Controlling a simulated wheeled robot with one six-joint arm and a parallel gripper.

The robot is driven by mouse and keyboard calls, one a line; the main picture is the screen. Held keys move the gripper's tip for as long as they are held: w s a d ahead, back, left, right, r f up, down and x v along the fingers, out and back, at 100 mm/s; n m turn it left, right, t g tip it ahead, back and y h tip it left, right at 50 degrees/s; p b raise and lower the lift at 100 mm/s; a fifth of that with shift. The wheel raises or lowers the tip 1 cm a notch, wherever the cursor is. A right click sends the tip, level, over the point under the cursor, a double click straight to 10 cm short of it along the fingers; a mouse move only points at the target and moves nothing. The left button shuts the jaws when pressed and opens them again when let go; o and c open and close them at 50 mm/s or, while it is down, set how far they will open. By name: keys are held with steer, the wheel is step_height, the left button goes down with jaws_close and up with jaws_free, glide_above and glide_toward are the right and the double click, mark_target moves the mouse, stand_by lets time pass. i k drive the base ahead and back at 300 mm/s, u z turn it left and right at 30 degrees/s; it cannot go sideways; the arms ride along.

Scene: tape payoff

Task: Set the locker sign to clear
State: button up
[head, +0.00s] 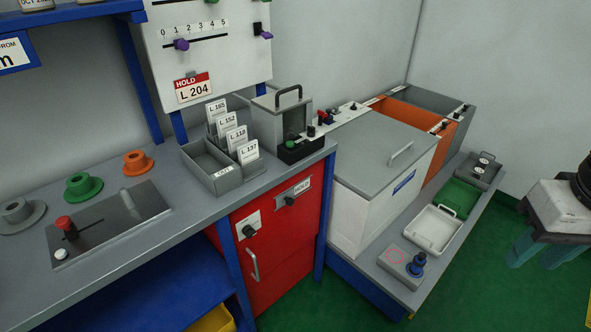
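The red locker (278,245) stands under the right end of the grey bench, with its door shut. Its sign (301,187) is on a plate at the top of the door and reads HOLD. A black knob (290,200) sits on the same plate at the left of the word. My gripper (532,260) is at the right edge of the head view, far to the right of the locker. It points down, with its teal fingers apart and nothing seen between them.
A second black knob (249,231) and a bar handle (254,264) are on the locker door. A low shelf (385,278) with bins, trays and a blue stamp (416,265) stands right of the locker. Green floor (470,290) is clear in front of the shelf.

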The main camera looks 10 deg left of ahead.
mark_target(287, 198)
steer(key=z, duration=2)
steer(key=k, duration=0.55)
steer(key=u, duration=1.95)
